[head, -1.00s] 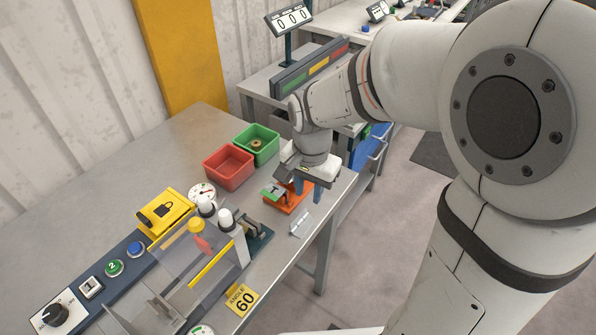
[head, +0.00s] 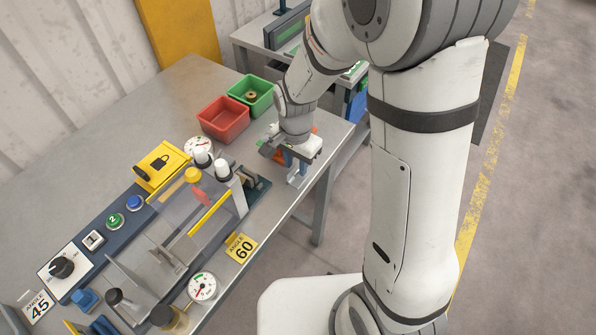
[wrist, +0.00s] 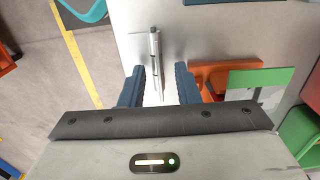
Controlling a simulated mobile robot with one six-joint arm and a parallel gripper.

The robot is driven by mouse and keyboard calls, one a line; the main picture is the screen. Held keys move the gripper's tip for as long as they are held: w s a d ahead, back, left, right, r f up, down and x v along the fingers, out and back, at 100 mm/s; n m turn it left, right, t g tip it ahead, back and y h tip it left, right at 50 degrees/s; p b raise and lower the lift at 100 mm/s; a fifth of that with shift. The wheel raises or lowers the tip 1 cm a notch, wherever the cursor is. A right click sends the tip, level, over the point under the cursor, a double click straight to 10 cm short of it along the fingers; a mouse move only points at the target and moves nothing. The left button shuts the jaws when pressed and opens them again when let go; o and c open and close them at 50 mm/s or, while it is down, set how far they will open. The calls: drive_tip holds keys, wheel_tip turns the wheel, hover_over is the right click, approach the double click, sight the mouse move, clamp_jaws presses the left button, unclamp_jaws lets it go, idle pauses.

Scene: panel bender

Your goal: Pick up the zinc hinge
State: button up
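The zinc hinge (head: 297,180) is a small silvery plate with a pin barrel, lying near the front edge of the grey bench. In the wrist view the hinge (wrist: 154,48) runs up the picture, its near end between my fingers. My gripper (head: 294,164) is above it in the head view and partly hides it. In the wrist view my gripper (wrist: 159,80) is open, with one blue finger on each side of the hinge and a gap at both sides. I cannot tell how far above the bench the fingertips are.
An orange fixture (wrist: 212,76) with a green plate (wrist: 258,82) stands close to my right finger in the wrist view. A red bin (head: 222,122) and a green bin (head: 262,86) are behind. The panel bender (head: 165,240) is to the left.

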clamp_jaws()
drive_tip(key=shift+r, duration=0.1)
idle(0.4)
